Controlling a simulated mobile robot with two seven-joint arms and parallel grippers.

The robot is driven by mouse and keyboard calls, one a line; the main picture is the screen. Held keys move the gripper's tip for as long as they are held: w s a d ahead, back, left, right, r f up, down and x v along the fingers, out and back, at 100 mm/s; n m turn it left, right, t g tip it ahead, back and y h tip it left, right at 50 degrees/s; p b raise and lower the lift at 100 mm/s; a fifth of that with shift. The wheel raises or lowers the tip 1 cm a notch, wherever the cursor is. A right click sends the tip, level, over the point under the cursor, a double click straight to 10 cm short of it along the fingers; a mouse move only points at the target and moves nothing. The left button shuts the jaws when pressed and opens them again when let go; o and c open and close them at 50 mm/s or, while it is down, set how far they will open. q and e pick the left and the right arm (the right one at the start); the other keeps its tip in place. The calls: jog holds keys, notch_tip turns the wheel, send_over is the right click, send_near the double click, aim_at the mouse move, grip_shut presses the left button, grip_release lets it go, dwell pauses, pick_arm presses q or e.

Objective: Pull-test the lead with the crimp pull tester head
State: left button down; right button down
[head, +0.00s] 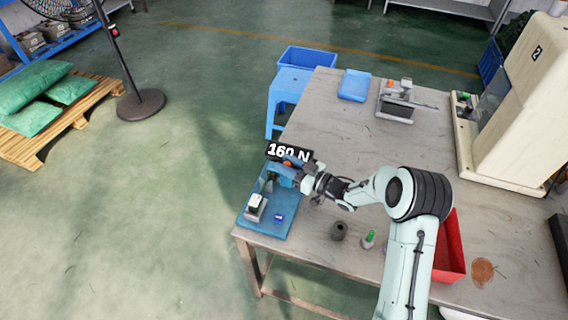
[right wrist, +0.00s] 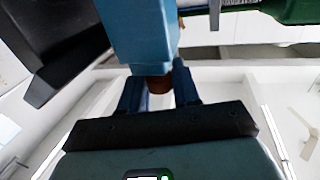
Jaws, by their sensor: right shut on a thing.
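My right gripper (head: 293,169) is at the left part of the table, over the back of a blue mat (head: 247,219). It is shut on a blue part with an orange-brown piece, which I take to be the crimp pull tester head (head: 280,170). In the right wrist view the blue body (right wrist: 138,35) stands in front of the fingers (right wrist: 158,92), with the brown piece between them. A black display (head: 277,150) reading "160 N" is right beside the gripper. I cannot make out the lead. My left gripper is not in view.
On the mat are a grey device (head: 256,207) and a small blue block (head: 279,218). A dark cup (head: 338,230), a green-tipped bottle (head: 368,239) and a red bin (head: 451,250) stand near my arm. A blue tray (head: 354,85) and grey fixture (head: 408,102) are further back.

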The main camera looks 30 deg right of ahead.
jog(key=s+d, duration=0.2)
jog(key=shift+s+d+b, duration=0.2)
jog(key=shift+s+b, duration=0.1)
jog(key=shift+s, duration=0.1)
jog(key=c, duration=0.9)
grip_release()
jog(key=shift+c, duration=0.2)
jog(key=v, duration=1.3)
jog(key=shift+s+b, duration=0.3)
jog(key=shift+b, duration=0.1)
jog(key=shift+d, duration=0.1)
